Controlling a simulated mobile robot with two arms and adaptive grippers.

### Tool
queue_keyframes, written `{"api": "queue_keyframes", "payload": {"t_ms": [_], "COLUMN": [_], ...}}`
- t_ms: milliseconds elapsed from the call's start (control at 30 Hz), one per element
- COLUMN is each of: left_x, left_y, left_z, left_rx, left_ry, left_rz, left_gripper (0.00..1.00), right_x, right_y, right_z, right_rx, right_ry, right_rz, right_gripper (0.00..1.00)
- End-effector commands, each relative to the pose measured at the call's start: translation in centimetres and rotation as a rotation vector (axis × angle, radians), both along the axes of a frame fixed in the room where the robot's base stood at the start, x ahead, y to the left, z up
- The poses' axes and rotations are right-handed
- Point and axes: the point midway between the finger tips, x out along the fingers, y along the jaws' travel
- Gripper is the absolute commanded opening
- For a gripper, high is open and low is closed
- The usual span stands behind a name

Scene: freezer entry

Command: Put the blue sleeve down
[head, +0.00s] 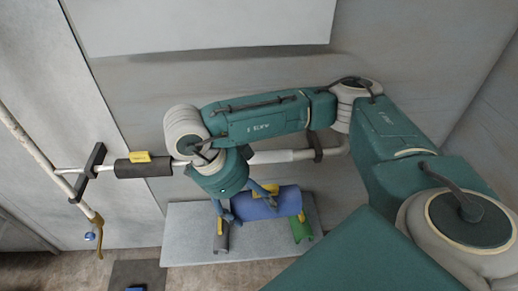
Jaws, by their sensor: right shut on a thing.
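The blue sleeve (268,205), with yellow labels on it, is at the lower middle of the head view. My right gripper (246,201) points down at its left part and is shut on it. The sleeve is over the light grey bench (190,236); I cannot tell whether it touches the bench. A grey sleeve (221,240) and a green sleeve (301,231), each with a yellow label, show just below it, partly covered by it. My left gripper is not in view.
A dark sleeve (145,168) with a yellow label sits around the white pipe (285,156) along the wall. The bench's left end is bare. A dark mat (138,273) lies on the floor.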

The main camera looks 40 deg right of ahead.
Motion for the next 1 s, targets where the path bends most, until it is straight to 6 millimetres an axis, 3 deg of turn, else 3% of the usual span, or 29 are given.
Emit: {"api": "queue_keyframes", "payload": {"t_ms": [33, 100, 267, 367, 800, 1000], "left_x": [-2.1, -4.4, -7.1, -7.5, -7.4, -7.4], "left_y": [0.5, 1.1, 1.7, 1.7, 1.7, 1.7], "left_z": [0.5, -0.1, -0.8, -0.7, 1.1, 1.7], "left_rx": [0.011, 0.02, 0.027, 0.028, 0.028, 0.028], "left_ry": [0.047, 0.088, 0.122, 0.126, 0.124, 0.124], "left_rz": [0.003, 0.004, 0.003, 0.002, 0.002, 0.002], "left_gripper": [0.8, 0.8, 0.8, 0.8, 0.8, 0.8], "right_x": [-0.2, -0.3, -0.2, 0.8, 10.6, 13.7], "right_y": [-0.1, -0.1, -0.2, -0.8, -6.9, -8.7], "right_z": [1.1, 1.2, 1.3, 1.3, 1.6, 1.4], "right_rx": [0.0, 0.0, 0.0, 0.0, -0.001, 0.0], "right_ry": [0.002, 0.002, 0.001, 0.0, 0.0, 0.0], "right_rz": [-0.031, -0.058, -0.082, -0.089, -0.087, -0.083], "right_gripper": [0.42, 0.42, 0.42, 0.42, 0.42, 0.42]}}
